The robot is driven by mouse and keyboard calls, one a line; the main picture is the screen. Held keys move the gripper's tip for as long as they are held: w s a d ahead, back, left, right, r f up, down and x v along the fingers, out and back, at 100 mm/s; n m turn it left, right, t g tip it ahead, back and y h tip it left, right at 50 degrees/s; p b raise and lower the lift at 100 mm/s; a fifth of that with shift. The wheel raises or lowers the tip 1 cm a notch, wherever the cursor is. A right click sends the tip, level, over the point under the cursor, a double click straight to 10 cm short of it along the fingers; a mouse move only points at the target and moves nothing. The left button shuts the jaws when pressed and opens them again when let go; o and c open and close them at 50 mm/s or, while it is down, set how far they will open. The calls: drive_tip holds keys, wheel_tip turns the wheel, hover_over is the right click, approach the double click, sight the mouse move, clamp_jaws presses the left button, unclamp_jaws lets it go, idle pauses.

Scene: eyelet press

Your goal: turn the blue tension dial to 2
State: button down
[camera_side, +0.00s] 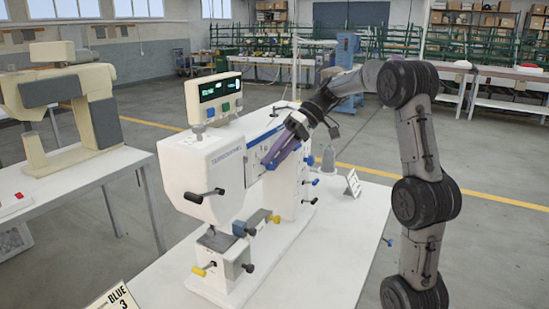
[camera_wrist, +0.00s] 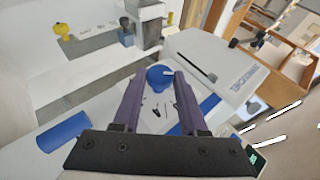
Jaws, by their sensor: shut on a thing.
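The blue tension dial (camera_wrist: 160,76) shows in the wrist view as a round blue knob on the white face of the press, with a light mark towards its right side. My gripper (camera_wrist: 156,82) has its two purple fingers on either side of the dial and is shut on it. In the side view my gripper (camera_side: 269,165) reaches down from the right to the side of the white press (camera_side: 205,160). The number that the dial points to is too small to read.
A card reading BLUE 3 (camera_side: 116,300) stands at the front of the white table (camera_side: 330,240). Another card (camera_side: 353,183) stands behind the press. Black, blue and yellow levers (camera_side: 203,269) stick out of the press. A display box (camera_side: 220,96) sits on top.

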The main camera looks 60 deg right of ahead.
drive_tip(key=shift+y, duration=0.3)
drive_tip(key=shift+c, duration=2.4)
unclamp_jaws()
drive_tip(key=v, duration=1.3)
drive_tip(key=shift+s+d+r, duration=0.2)
drive_tip(key=shift+s+d, duration=0.05)
drive_tip(key=shift+d, duration=0.1)
